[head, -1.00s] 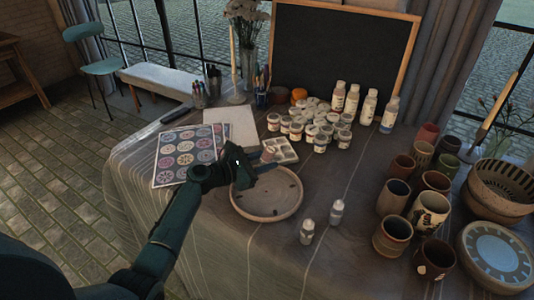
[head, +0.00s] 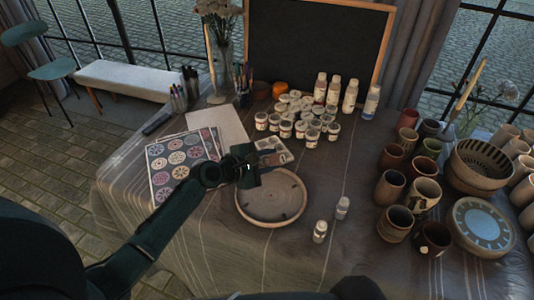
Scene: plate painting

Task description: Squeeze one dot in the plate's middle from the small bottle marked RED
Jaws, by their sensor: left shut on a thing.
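The round, shallow plate (head: 271,205) lies on the table in the middle of the head view, its centre bare of any visible dot. My left gripper (head: 262,163) is above the plate's far left rim. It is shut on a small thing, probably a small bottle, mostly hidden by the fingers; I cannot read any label. Two small bottles stand upright to the right of the plate: a nearer one (head: 320,232) and a farther one (head: 342,208). Their markings are too small to read. My right gripper is not in view.
Several paint jars (head: 300,128) and tall bottles (head: 350,95) stand behind the plate. A small tray (head: 284,157) lies just beyond its rim. Pattern sheets (head: 170,165) lie to the left. Cups (head: 394,222) and bowls (head: 483,226) crowd the right. The cloth before the plate is clear.

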